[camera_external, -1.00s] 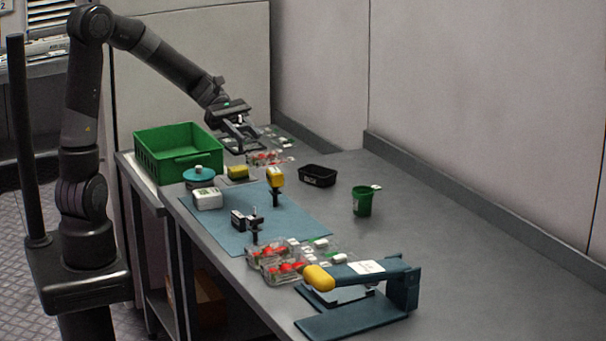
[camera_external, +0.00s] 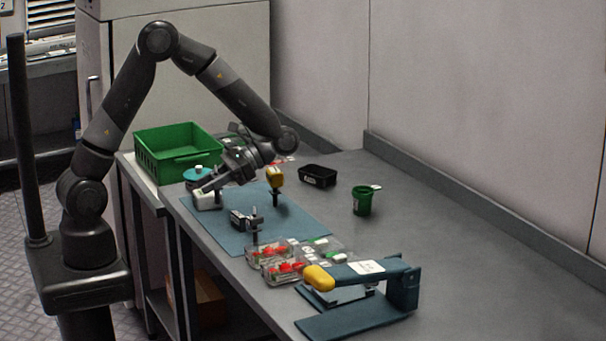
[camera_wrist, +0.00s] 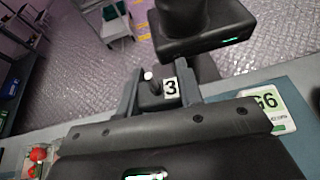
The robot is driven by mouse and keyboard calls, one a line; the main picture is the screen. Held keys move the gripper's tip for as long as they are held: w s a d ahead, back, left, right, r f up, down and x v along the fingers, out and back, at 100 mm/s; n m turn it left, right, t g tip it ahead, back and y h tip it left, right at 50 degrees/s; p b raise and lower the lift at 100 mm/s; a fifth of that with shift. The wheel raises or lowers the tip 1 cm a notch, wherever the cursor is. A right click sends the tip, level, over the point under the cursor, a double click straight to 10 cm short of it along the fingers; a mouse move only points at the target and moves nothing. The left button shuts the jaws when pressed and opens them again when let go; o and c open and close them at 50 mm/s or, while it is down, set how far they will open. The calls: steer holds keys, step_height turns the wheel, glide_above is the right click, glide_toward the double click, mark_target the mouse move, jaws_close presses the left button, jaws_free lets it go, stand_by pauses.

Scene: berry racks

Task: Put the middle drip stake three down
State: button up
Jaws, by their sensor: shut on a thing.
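My gripper (camera_external: 207,184) is turned sideways over the left part of the blue mat (camera_external: 222,239), its fingers pointing left. In the wrist view my gripper (camera_wrist: 157,90) is shut on a small black piece marked 3, the drip stake (camera_wrist: 153,98), with a white tip showing between the fingers. The held stake cannot be made out in the external view. Two other upright things stand on the mat: a black clamp-like piece on a short post (camera_external: 242,220) and a yellow-headed piece on a dark stem (camera_external: 276,178).
A green crate (camera_external: 160,165) and a teal-lidded pot (camera_external: 200,173) are by my gripper, beside a white box (camera_external: 206,203). Strawberry punnets (camera_external: 270,262) and a blue press with yellow handle (camera_external: 366,275) lie nearer. A black tray (camera_external: 318,176) and green cup (camera_external: 362,201) stand right.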

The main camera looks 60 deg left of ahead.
steer(key=m+y, duration=0.1)
steer(key=m+t+y, duration=0.1)
steer(key=m+y, duration=0.2)
steer(key=y, duration=0.1)
steer(key=shift+w+a, duration=0.3)
steer(key=shift+w, duration=0.05)
steer(key=m+t+y, duration=0.1)
steer(key=m+y, duration=0.1)
steer(key=shift+w+a+m+t, duration=0.1)
steer(key=shift+w+m+t, duration=0.2)
steer(key=shift+w+t, duration=0.1)
steer(key=w+d+r+m+t+y, duration=0.1)
steer(key=w+d+r+m+t, duration=0.45)
steer(key=m+t, duration=0.45)
steer(key=w+d+r+m+t+y, duration=0.1)
steer(key=w+d+r+m+t, duration=0.4)
steer(key=m+t, duration=0.45)
steer(key=shift+t+h, duration=0.3)
steer(key=shift+t, duration=0.15)
steer(key=shift+w+a+f, duration=1.1)
steer(key=shift+w+f, duration=0.4)
steer(key=shift+f, duration=1.25)
steer(key=shift+w+a+f, duration=1.15)
steer(key=shift+w+f, duration=0.3)
steer(key=shift+f, duration=1.35)
steer(key=shift+w+a+f, duration=1.1)
steer(key=shift+w+f, duration=0.4)
steer(key=shift+f, duration=1.25)
steer(key=shift+f, duration=0.1)
